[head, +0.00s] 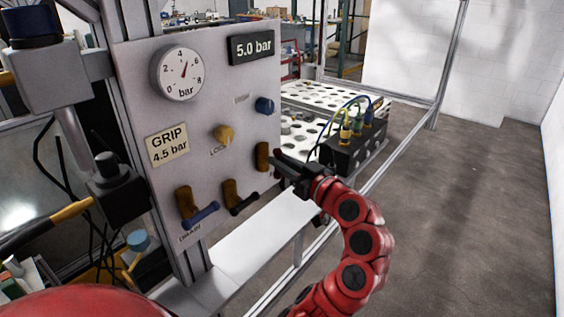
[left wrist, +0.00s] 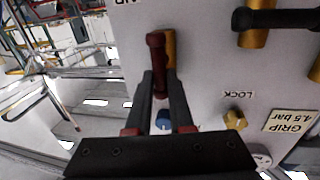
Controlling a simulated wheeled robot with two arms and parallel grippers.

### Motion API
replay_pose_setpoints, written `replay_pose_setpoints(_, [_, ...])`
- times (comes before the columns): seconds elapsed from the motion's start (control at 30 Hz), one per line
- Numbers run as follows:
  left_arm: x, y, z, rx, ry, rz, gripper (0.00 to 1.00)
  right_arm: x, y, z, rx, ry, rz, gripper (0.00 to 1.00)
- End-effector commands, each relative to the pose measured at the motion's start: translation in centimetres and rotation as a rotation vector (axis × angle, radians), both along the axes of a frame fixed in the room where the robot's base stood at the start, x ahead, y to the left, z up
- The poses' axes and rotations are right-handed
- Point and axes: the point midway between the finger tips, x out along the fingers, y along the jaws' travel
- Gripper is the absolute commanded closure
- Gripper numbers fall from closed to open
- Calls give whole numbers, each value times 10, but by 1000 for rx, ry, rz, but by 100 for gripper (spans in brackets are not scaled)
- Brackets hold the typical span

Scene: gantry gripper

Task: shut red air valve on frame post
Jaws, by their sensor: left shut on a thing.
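The red air valve's handle (left wrist: 156,52) is a dark red lever in the upside-down left wrist view. It lies along its brass valve body (left wrist: 171,47). In the head view the brass body (head: 262,156) sits at the right edge of the grey panel (head: 220,95), and my gripper hides the lever. My left gripper (head: 280,163) reaches this valve from the right. In the left wrist view its fingers (left wrist: 161,80) are shut on the free end of the red lever. My right gripper is not in view.
A valve with a black lever (head: 241,206) and one with a blue lever (head: 200,215) are lower left on the panel. A yellow LOCK knob (head: 224,133), a blue knob (head: 264,105) and a gauge (head: 180,73) are above. A cabled black block (head: 352,152) stands behind my gripper.

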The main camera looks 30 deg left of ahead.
Motion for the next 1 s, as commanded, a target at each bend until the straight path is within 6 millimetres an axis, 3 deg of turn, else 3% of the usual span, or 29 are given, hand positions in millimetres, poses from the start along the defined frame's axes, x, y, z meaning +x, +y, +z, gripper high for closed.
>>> replay_pose_setpoints(0.47, [1, 0, 2, 5, 77, 1, 100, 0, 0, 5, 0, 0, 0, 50])
replay_pose_setpoints(1.0, [7, -1, 3, 41, 538, 1, 100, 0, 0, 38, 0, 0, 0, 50])
